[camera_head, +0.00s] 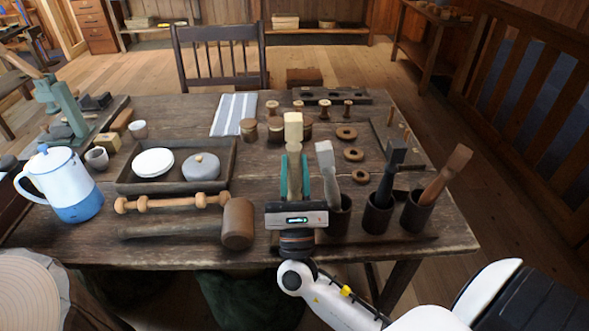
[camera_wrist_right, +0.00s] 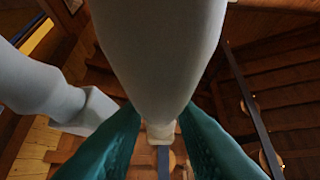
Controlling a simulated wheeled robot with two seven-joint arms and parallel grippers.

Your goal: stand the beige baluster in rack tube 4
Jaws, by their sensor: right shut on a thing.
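The beige baluster (camera_head: 293,130) stands upright in my right gripper (camera_head: 297,180), with its square block end up. The teal fingers are shut on its shaft. In the right wrist view the baluster (camera_wrist_right: 160,50) fills the middle between the fingers (camera_wrist_right: 160,145). The rack's dark tubes stand along the front right of the table. The three I see hold a pale grey baluster (camera_head: 328,165), a black one (camera_head: 390,170) and a brown one (camera_head: 446,175). The gripper body hides the rack's left end and the baluster's lower end, so I cannot tell whether it is in a tube.
Left of the gripper lie a wooden mallet (camera_head: 238,222) and a turned spindle (camera_head: 170,202). Several spools and rings (camera_head: 354,155) stand behind. The pale grey baluster is close beside my right gripper.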

